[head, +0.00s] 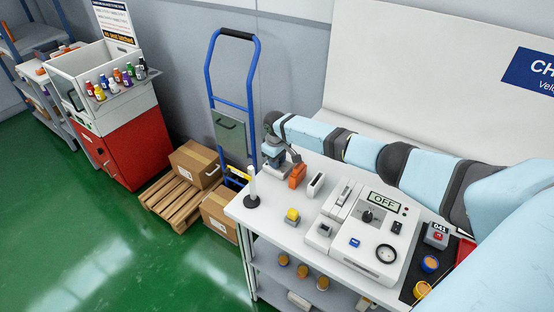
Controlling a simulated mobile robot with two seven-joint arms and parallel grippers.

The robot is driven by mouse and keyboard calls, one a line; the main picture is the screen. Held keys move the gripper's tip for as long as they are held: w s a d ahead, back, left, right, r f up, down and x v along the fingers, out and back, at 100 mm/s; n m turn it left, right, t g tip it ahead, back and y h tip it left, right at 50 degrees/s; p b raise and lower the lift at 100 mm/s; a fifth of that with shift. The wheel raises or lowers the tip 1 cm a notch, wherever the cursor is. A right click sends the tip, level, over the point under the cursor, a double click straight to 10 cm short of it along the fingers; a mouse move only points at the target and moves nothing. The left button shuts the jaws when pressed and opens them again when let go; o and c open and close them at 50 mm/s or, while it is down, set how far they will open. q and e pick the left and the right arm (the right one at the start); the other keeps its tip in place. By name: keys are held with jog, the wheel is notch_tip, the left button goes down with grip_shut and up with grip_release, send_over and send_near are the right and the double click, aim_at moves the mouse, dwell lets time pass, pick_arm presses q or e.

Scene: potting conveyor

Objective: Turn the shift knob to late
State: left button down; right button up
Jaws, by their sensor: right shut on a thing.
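The shift knob (367,216) is a dark round knob on the light grey control panel (340,241), below a display that reads OFF. Its pointer is too small to read. My right arm reaches in from the right, behind the panel. My right gripper (294,160) is at the table's back left, away from the knob. It appears shut on a small orange object (297,177), at or just above the tabletop; its fingertips are hard to make out. My left gripper is out of view.
A blue hand truck (208,75), cartons (196,164) and a pallet (181,196) stand left. Green floor is open at left.

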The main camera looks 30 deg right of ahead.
jog(key=n, duration=0.3)
jog(key=shift+n, duration=2.3)
jog(key=o, duration=0.9)
jog(key=shift+t, duration=0.3)
jog(key=r, duration=1.4)
jog(key=shift+s+a+b, duration=0.15)
jog(key=shift+s+b, duration=0.1)
jog(key=shift+b, duration=0.1)
